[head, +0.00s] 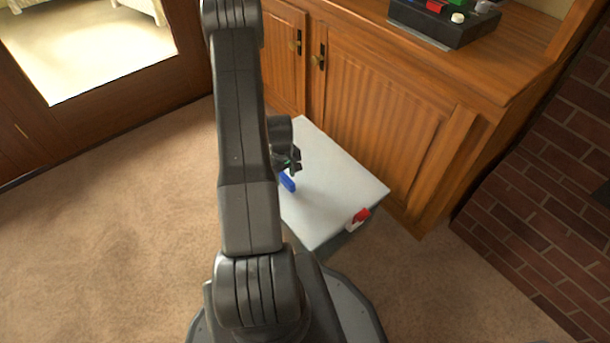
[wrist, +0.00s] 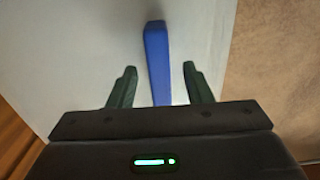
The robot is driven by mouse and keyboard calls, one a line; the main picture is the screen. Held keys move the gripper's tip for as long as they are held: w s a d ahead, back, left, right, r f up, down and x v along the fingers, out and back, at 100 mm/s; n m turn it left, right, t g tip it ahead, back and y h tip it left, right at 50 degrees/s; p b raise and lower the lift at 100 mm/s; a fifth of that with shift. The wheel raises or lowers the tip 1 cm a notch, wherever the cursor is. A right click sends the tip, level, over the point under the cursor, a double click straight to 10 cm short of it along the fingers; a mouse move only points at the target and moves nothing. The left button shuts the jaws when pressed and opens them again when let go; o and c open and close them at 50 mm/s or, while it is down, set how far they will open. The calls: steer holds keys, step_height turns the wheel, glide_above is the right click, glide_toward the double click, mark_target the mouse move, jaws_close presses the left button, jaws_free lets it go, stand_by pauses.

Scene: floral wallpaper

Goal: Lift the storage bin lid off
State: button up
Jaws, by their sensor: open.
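The storage bin lid (head: 325,185) is a flat pale grey top on a low bin on the carpet, in front of the wooden cabinet. A blue handle (head: 288,181) stands on the lid, partly hidden by my arm in the head view. My gripper (head: 292,160) is above the lid at the handle. In the wrist view the blue handle (wrist: 157,60) runs between the two open fingers of my gripper (wrist: 160,80), with a gap on each side. The lid (wrist: 90,60) lies behind it. A red and white piece (head: 358,219) sits on the bin's near right edge.
The wooden cabinet (head: 375,100) stands close behind the bin. A dark tray (head: 440,22) with several coloured items is on its top. A brick wall (head: 550,200) is at the right. Open carpet (head: 110,220) lies to the left.

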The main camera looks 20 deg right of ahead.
steer(key=shift+f, duration=0.35)
jaws_close()
steer(key=shift+r, duration=0.1)
step_height(320, 180, up, 10)
steer(key=p, duration=0.3)
steer(key=w+a+r+m+p, duration=0.1)
steer(key=w+a+r+m, duration=0.15)
steer(key=a+r, duration=0.55)
steer(key=w+a+r+m+p, duration=0.1)
steer(key=w+a+r+m, duration=0.15)
steer(key=a+r, duration=0.6)
step_height(320, 180, up, 17)
steer(key=s+d+n+p, duration=0.1)
steer(key=s+d+p, duration=0.1)
steer(key=p, duration=2.4)
steer(key=shift+p, duration=0.3)
